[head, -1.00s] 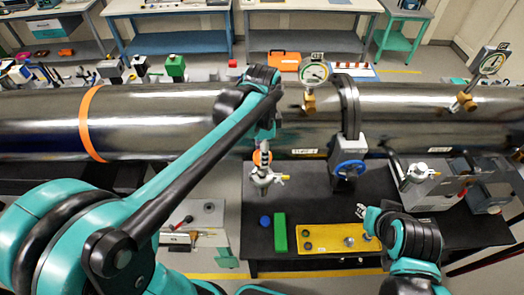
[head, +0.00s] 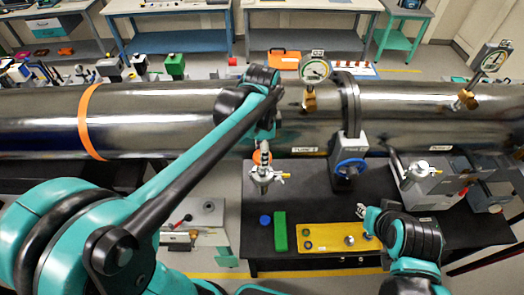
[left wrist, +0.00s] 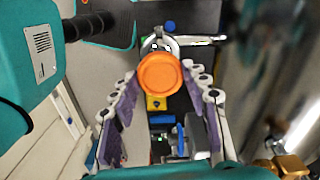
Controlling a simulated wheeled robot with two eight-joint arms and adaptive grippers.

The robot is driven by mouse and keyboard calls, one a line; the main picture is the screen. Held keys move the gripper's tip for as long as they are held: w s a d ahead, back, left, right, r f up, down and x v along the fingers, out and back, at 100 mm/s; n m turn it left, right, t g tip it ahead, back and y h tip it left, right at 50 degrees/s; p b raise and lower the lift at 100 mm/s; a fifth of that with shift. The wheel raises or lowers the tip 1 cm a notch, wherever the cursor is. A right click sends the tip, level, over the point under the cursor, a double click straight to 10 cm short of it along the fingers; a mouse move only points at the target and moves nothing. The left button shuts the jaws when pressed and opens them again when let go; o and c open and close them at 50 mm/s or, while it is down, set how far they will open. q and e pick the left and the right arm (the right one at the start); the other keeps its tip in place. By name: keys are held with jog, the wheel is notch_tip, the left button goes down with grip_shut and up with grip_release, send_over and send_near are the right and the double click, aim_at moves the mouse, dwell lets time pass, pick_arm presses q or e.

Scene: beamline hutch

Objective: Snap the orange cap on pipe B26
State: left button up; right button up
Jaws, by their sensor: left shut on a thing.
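The orange cap (left wrist: 160,75) sits between the fingertips of my left gripper (left wrist: 160,72) in the left wrist view. In the head view a small part of the cap shows (head: 262,156), partly hidden by my gripper. The cap is right above a silver fitting (head: 263,177) with a yellow lever, at the back of the black table. I cannot tell whether cap and fitting touch. No label B26 is readable, so I cannot tell if this fitting is pipe B26. My right gripper (head: 364,220) is by the yellow tray; its fingers are too small to judge.
The large steel pipe (head: 180,105) runs across behind the fitting. A blue handwheel valve (head: 351,167) stands to its right. The black table (head: 310,190) holds a green block (head: 280,231), a blue round piece (head: 265,220) and the yellow tray (head: 326,246).

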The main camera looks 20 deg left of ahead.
pick_arm(q)
jog(key=o, duration=0.8)
jog(key=shift+o, duration=0.2)
notch_tip(320, 180, up, 12)
jog(key=s+a+f+n+t+b, duration=0.1)
jog(key=s+f+n+t+b, duration=0.1)
jog(key=f+b, duration=0.8)
jog(key=s+a+f+n+t+b, duration=0.2)
jog(key=s+f+n+b, duration=0.2)
jog(key=f+b, duration=0.7)
jog(key=s+a+f+n+t+b, duration=0.1)
jog(key=s+f+n+t+b, duration=0.2)
jog(key=f, duration=2.1)
jog(key=s+n+b, duration=0.1)
jog(key=n+b, duration=0.2)
jog(key=b, duration=0.5)
jog(key=shift+a+n, duration=0.3)
jog(key=shift+n, duration=0.1)
